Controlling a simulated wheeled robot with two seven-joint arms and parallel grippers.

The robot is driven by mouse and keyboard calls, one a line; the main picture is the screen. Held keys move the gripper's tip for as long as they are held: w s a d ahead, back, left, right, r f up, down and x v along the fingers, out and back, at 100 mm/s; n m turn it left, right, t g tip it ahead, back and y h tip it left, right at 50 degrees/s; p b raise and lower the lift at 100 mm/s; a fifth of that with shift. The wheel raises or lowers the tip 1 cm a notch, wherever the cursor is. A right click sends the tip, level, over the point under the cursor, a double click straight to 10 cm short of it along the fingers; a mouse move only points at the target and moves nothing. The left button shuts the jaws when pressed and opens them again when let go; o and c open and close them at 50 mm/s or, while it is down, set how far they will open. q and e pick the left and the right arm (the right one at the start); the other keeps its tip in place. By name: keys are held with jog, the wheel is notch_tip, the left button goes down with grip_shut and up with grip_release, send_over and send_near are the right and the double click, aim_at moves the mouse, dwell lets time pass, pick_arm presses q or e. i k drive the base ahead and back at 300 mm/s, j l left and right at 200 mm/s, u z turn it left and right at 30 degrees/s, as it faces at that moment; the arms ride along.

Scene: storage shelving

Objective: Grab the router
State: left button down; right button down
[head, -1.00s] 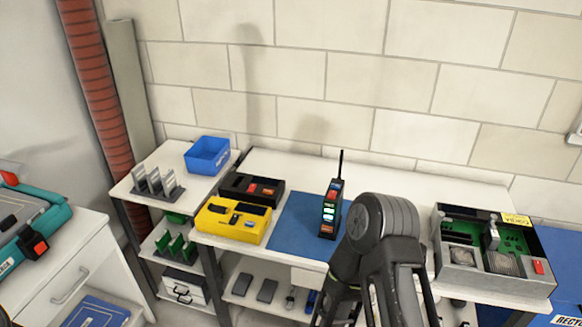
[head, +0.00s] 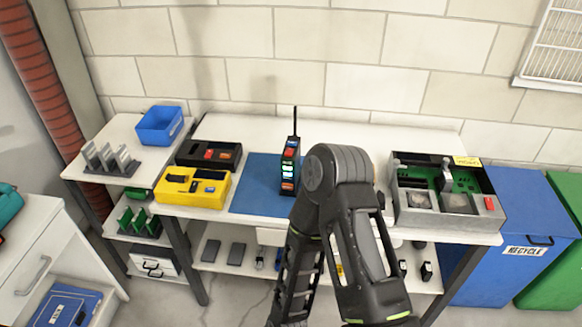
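The router (head: 289,170) looks to be the upright black device with a thin antenna and a column of coloured lights. It stands on a blue mat (head: 256,189) on the white workbench, in the middle of the head view. One of my arms rises from the bottom just right of the router, its dark rounded joint close beside the router in the picture and covering part of the mat's right side. Neither of my grippers shows in the view.
A yellow case (head: 194,187) and a black case (head: 208,154) lie left of the mat. An open grey electronics box (head: 446,212) is at the bench's right end. A blue bin (head: 160,125) stands on the left shelf. A blue recycle container (head: 525,220) is at the right.

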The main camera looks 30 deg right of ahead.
aim_at(290, 166)
jog(key=z, duration=1.6)
jog(key=j+z, duration=0.45)
jog(key=i+j+z, duration=0.1)
jog(key=j+z, duration=0.2)
jog(key=z, duration=0.15)
jog(key=j+z, duration=0.45)
jog(key=k+j+z, duration=0.15)
jog(key=z, duration=0.3)
jog(key=k+j+z, duration=0.1)
jog(key=j, duration=0.25)
jog(key=k+j, duration=0.25)
jog(key=k+j+z, duration=0.15)
jog(key=j, duration=0.3)
jog(key=k+j, duration=0.2)
jog(key=j, duration=0.15)
jog(key=z, duration=0.05)
